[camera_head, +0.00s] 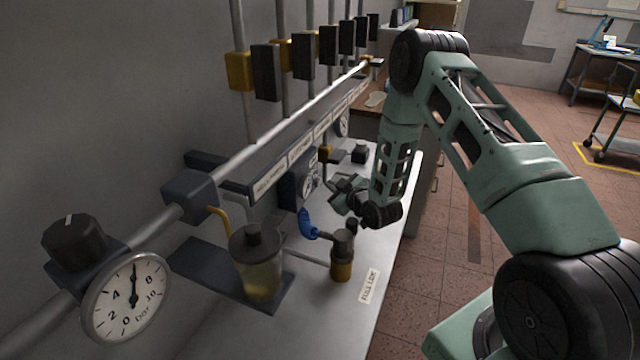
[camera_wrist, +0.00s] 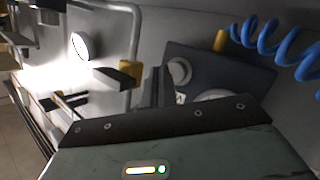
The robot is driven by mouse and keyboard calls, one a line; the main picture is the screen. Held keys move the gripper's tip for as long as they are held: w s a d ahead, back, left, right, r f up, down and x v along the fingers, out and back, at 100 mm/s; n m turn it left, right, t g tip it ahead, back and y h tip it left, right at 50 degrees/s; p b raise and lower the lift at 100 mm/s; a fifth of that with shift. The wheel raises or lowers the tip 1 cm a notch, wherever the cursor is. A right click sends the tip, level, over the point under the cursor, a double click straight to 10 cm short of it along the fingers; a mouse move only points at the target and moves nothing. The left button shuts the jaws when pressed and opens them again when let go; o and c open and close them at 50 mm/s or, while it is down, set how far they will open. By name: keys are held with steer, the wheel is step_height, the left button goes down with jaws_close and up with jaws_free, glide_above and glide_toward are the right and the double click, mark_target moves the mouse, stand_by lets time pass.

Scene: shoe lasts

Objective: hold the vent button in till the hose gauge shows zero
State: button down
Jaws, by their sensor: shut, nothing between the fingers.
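My gripper (camera_head: 342,190) is shut and empty beside a dark wall panel (camera_head: 291,188) under the rail. A small dial gauge (camera_head: 310,180) sits on this panel; its needle is too small to read. In the wrist view the shut fingers (camera_wrist: 158,88) point toward the dark panel (camera_wrist: 240,72), which carries a pale round part (camera_wrist: 179,71) and a second round part (camera_wrist: 214,95) half hidden by the gripper. I cannot tell which is the vent button, or whether the fingers touch it. A blue hose (camera_head: 308,225) hangs nearby and shows coiled in the wrist view (camera_wrist: 275,50).
A filter bowl (camera_head: 258,267) and a brass-coloured fitting (camera_head: 342,262) stand close to my gripper. A long rail (camera_head: 240,150) runs above. The bench's right edge (camera_head: 408,205) is clear.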

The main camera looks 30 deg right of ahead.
steer(key=s+d, duration=0.1)
steer(key=s, duration=0.1)
steer(key=s+d, duration=0.2)
stand_by(0.5)
steer(key=shift+r, duration=0.1)
